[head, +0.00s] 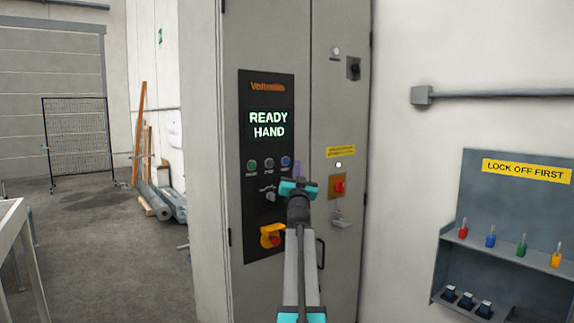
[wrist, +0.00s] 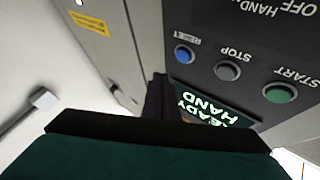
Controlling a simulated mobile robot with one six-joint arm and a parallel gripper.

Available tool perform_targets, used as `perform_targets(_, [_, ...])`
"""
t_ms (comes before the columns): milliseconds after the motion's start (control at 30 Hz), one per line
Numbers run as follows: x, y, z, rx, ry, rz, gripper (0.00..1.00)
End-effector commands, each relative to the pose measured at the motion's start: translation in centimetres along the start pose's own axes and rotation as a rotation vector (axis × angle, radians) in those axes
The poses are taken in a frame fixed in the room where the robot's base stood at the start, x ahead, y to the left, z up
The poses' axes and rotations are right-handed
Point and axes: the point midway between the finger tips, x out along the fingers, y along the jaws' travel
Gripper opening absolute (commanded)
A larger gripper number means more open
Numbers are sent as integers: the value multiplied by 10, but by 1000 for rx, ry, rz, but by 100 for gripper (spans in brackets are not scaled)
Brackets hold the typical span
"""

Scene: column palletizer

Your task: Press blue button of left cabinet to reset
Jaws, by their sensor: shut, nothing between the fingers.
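The blue button (head: 286,162) is at the right end of a row of three on the black control panel (head: 257,93) of the grey cabinet (head: 300,50). The panel's display (head: 268,125) reads "READY HAND". My gripper (head: 298,172) is shut and empty, just right of and slightly below the blue button in the head view. In the wrist view, which is upside down, the blue button (wrist: 184,54) shows clear and uncovered, up and right of my shut fingers (wrist: 158,92). I cannot tell the exact gap to the panel.
A grey stop button (wrist: 228,69) and green start button (wrist: 279,92) sit beside the blue one. A lockout board (head: 470,180) hangs on the right wall.

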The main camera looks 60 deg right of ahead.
Motion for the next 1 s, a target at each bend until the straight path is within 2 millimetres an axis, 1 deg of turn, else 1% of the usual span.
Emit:
perform_targets(100, [-7, 4, -4, -1, 0, 0, 0])
perform_targets(300, [-12, 9, -8, -1, 0, 1, 0])
perform_targets(1000, [-12, 8, -8, 0, 0, 0, 0])
